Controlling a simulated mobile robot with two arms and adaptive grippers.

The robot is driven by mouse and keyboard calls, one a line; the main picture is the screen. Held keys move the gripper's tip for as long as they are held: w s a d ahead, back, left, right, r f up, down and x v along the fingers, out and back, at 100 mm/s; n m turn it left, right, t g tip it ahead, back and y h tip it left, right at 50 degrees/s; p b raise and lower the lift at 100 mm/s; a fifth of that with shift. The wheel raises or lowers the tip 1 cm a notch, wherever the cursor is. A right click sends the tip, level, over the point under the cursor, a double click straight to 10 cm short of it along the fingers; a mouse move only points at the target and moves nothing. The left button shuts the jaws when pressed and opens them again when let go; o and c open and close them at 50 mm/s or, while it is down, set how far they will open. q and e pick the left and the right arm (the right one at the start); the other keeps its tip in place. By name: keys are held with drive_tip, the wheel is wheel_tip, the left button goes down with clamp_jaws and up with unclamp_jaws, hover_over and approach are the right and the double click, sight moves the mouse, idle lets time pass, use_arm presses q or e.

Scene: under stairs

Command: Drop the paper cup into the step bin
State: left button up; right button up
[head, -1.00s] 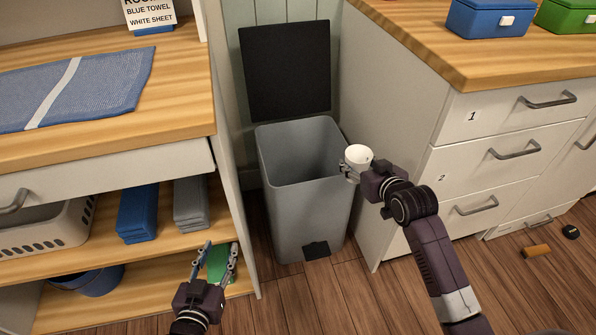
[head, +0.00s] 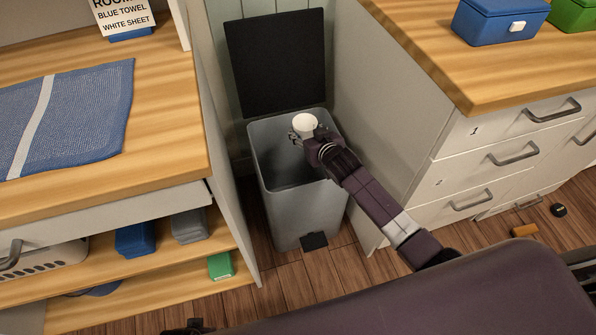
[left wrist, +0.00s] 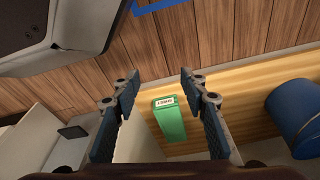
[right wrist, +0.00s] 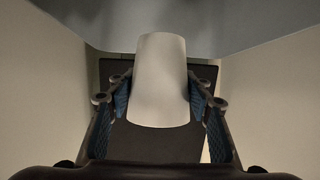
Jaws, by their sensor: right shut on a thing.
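The white paper cup (head: 305,124) is held by my right gripper (head: 304,137) above the open step bin (head: 292,220). In the right wrist view the cup (right wrist: 160,80) sits between the two fingers of the right gripper (right wrist: 160,100). The grey bin's black lid (head: 277,62) stands raised at the back, and its black pedal (head: 314,241) is at the front near the floor. My left gripper (left wrist: 163,95) is open and empty in the left wrist view, with a green box beyond its fingers.
A wooden-topped shelf unit (head: 165,110) stands left of the bin, and a drawer cabinet (head: 400,130) stands right. The green box (head: 221,265) lies on the lower shelf. A blue box (head: 500,20) sits on the right counter. Small items lie on the floor at right.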

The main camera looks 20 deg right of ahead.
wheel_tip(320, 180, down, 3)
drive_tip(key=shift+r+b, duration=0.2)
drive_tip(key=shift+b, duration=1.05)
wheel_tip(320, 180, down, 3)
drive_tip(key=b, duration=0.3)
drive_tip(key=shift+r, duration=0.2)
use_arm(q)
wheel_tip(320, 180, up, 21)
drive_tip(key=w+t, duration=0.1)
drive_tip(key=w, duration=0.1)
drive_tip(key=shift+f, duration=0.2)
use_arm(e)
drive_tip(key=shift+f, duration=0.1)
use_arm(q)
drive_tip(key=shift+w, duration=0.1)
use_arm(e)
drive_tip(key=o, duration=1.8)
drive_tip(key=shift+s, duration=0.1)
drive_tip(key=v, duration=1.2)
